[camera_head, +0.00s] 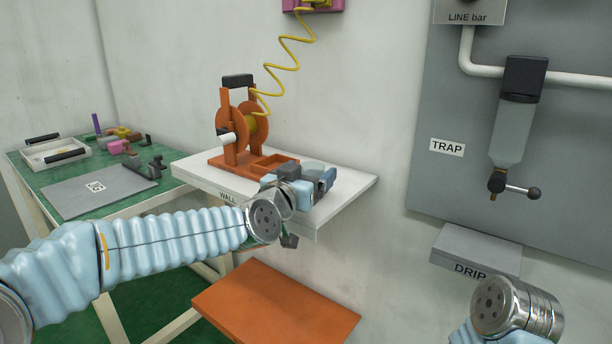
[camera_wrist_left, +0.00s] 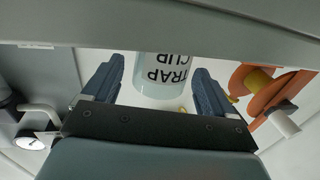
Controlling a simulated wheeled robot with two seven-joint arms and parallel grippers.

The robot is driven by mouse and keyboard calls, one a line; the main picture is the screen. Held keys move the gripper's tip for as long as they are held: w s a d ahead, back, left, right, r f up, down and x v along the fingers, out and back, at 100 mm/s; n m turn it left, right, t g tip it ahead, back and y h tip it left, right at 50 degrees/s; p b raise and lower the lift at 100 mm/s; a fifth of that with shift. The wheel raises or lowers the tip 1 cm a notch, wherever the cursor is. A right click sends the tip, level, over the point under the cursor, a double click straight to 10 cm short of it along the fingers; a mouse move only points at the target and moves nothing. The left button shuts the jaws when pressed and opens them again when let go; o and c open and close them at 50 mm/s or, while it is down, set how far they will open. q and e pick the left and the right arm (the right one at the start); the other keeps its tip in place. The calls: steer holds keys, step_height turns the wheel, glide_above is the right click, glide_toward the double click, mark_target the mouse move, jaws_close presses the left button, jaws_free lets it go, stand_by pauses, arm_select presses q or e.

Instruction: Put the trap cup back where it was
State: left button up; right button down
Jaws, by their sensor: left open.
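The trap cup (camera_wrist_left: 161,72) is a pale cylinder with "TRAP CUP" lettering. It stands on the white wall shelf (camera_head: 352,190); its grey top (camera_head: 312,166) shows in the head view, the rest hidden behind my gripper. My left gripper (camera_head: 318,182) is open at the shelf's front right. In the left wrist view its two blue-grey fingers lie on either side of the cup, with a visible gap on each side. A grey bowl (camera_head: 510,132) with a black head and a drain valve hangs on the panel beside the TRAP label (camera_head: 447,147). My right gripper is out of view.
An orange reel stand (camera_head: 240,130) with a coiled yellow hose occupies the shelf's left part. A grey DRIP ledge (camera_head: 477,248) sits below the bowl. An orange surface (camera_head: 275,303) lies below the shelf. A green table (camera_head: 140,202) at left holds a tray and tools.

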arm_select(q)
steer(key=shift+r, duration=0.35)
steer(key=b+v, duration=0.1)
steer(key=v, duration=1.1)
steer(key=shift+f, duration=0.15)
steer(key=shift+s, duration=0.1)
